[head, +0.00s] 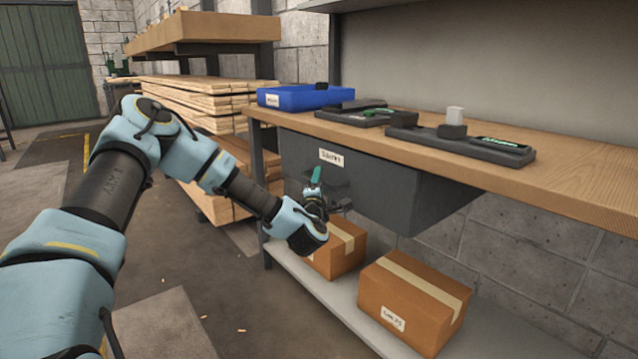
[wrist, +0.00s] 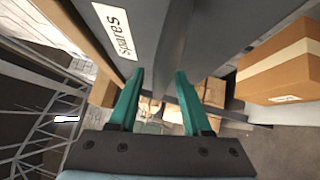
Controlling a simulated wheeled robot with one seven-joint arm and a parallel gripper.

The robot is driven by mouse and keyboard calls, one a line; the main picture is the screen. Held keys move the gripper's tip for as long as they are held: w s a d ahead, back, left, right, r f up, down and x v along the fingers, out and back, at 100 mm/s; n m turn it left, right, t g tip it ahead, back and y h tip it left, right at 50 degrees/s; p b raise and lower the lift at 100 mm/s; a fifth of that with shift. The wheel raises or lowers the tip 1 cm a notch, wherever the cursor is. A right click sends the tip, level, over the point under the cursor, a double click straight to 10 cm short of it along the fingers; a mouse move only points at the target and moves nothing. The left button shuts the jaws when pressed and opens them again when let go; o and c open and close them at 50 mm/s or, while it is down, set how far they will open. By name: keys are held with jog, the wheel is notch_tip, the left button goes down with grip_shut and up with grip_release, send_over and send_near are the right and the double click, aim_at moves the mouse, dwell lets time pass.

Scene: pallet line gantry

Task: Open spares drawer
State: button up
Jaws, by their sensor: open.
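The spares drawer (head: 380,190) is a dark grey box under the wooden bench top, with a white label on its front; no gap shows in the head view. Its front and "spares" label also show close up in the wrist view (wrist: 118,30). My gripper (head: 316,178) is at the drawer front, below the label. In the wrist view my gripper's teal fingers (wrist: 160,74) are apart, with their tips close to the grey front. A dark strip runs between the tips; I cannot tell whether it is the handle. The arm partly hides the front.
The bench top (head: 570,170) carries a blue bin (head: 300,97) and dark trays (head: 465,146). Two cardboard boxes (head: 410,300) (head: 340,250) stand on the lower shelf (head: 315,290). Stacked timber (head: 190,100) is behind the arm. The floor at left is mostly clear.

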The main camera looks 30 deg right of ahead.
grip_shut()
dwell(0.4)
dwell(1.0)
